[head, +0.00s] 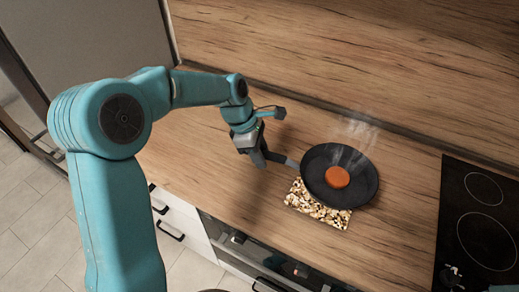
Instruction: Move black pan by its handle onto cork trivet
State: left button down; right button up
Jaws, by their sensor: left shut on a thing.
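The black pan (357,188) is on the right side of the wooden counter, with a round orange-brown piece (337,177) lying in it. Its handle (288,162) points left to my left gripper (268,157), which is shut on it. A speckled cork trivet (318,211) lies on the counter at the pan's lower left. The pan overlaps the trivet's upper right part and hides it. I cannot tell whether the pan touches the trivet or hangs above it. My right gripper is not in view.
A black cooktop (481,222) with ring markings is at the right. The oak splashback (370,60) rises behind the counter. White drawers (180,219) and an oven front are below the counter's front edge. The counter left of the gripper is clear.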

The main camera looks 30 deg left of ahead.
pick_arm(q)
jog(key=shift+a+r+n, duration=0.1)
jog(key=shift+r+n, duration=0.15)
jog(key=shift+n, duration=0.15)
jog(key=shift+a, duration=0.1)
jog(key=shift+f+b, duration=2.45)
jog(key=shift+f, duration=1.45)
jog(key=shift+f, duration=0.45)
